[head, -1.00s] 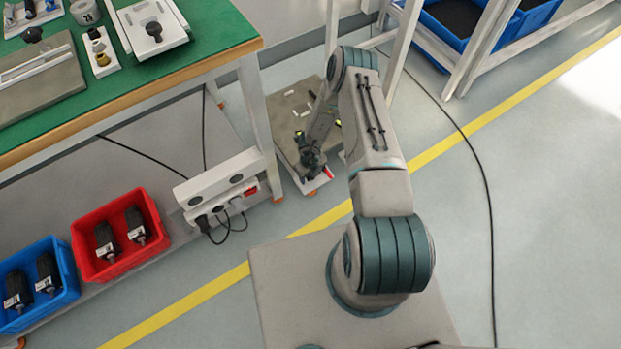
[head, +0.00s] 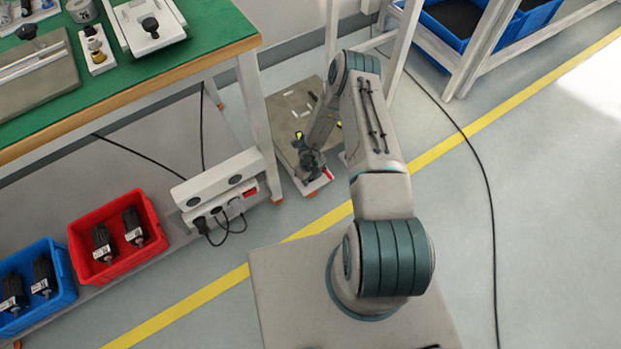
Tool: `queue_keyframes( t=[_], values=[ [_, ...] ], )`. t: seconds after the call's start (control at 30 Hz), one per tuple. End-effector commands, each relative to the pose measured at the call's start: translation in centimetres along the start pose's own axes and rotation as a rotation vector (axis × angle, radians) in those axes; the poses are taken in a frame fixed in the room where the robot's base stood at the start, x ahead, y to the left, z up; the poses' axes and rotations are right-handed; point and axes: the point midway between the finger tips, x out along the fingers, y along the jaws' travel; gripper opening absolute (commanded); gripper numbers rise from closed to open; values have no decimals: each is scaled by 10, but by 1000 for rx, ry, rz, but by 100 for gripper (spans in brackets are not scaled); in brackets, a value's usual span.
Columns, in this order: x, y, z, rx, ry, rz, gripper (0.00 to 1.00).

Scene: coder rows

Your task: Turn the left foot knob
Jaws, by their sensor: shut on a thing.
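My gripper (head: 312,172) is low near the floor, at the front end of a low grey platform (head: 286,128) beside the table leg. It is small in the head view and partly covered by my own wrist. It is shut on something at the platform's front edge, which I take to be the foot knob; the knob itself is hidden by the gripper. A red mark (head: 328,174) shows just right of the gripper. A yellow-and-black piece (head: 299,137) shows just above it.
A green-topped table (head: 150,60) stands at upper left, with a power strip (head: 222,203) by its leg. A red bin (head: 118,238) and a blue bin (head: 38,285) sit below. A black cable (head: 480,170) lies on the floor at right. A white rack (head: 480,50) stands upper right.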

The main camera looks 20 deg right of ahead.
Motion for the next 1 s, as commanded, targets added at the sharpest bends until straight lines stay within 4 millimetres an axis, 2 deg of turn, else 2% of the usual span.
queue_keyframes(
  t=[0.3, 0.73, 0.77, 0.8, 1.0],
  values=[
    [0, 0, 1, -279, -1, 1, 11],
    [-1, 0, 1, -325, -2, 2, 11],
    [-1, 0, 1, -325, -2, 2, 42],
    [-1, 0, 1, -324, -2, 1, 53],
    [0, 0, 1, -324, -1, 1, 55]
  ],
)
